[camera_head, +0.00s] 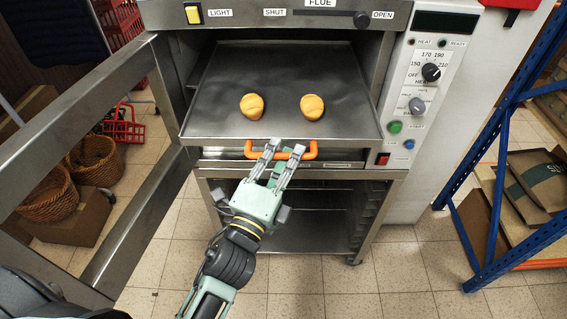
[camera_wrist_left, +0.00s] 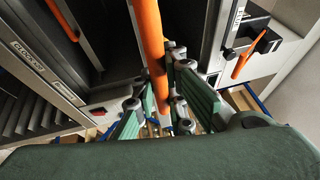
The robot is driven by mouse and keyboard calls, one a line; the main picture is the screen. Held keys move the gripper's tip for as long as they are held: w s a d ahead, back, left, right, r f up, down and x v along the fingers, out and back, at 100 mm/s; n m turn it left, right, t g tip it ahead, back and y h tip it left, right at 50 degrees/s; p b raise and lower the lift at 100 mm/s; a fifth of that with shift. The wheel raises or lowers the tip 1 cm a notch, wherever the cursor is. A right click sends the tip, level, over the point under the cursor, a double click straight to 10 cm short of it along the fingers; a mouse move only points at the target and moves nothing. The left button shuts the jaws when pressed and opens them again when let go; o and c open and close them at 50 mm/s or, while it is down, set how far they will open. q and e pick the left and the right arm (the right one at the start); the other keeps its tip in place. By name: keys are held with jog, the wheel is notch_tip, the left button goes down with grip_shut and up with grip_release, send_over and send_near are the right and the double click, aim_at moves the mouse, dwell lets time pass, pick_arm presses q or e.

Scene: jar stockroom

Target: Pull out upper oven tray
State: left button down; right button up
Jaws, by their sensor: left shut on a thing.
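The upper oven tray (camera_head: 290,75) is a dark metal sheet with two golden rolls, a left one (camera_head: 252,106) and a right one (camera_head: 312,106). It sticks out of the oven's opening at the front. An orange handle (camera_head: 310,151) is at its front edge. My left gripper (camera_head: 280,152) is at the handle, its fingers shut on it. In the left wrist view, the orange handle (camera_wrist_left: 148,45) runs between the green-padded fingers (camera_wrist_left: 155,112). My right gripper is in neither view.
The oven door (camera_head: 140,215) stands open at the left. A control panel (camera_head: 425,90) with knobs is on the right. A blue rack (camera_head: 487,170) stands at the far right. Wicker baskets (camera_head: 95,160) show behind the door. The tiled floor (camera_head: 340,300) in front is clear.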

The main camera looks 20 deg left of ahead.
pick_arm(q)
jog(key=shift+w+a+f, duration=0.1)
jog(key=shift+w+a, duration=0.05)
jog(key=shift+w, duration=0.35)
jog(key=shift+w+a, duration=0.15)
jog(key=shift+w, duration=0.3)
jog(key=c, duration=1.8)
grip_release()
jog(key=shift+o, duration=0.2)
jog(key=shift+s, duration=0.15)
jog(key=shift+s+f, duration=0.15)
jog(key=shift+s, duration=0.4)
jog(key=v, duration=1)
jog(key=shift+s, duration=0.35)
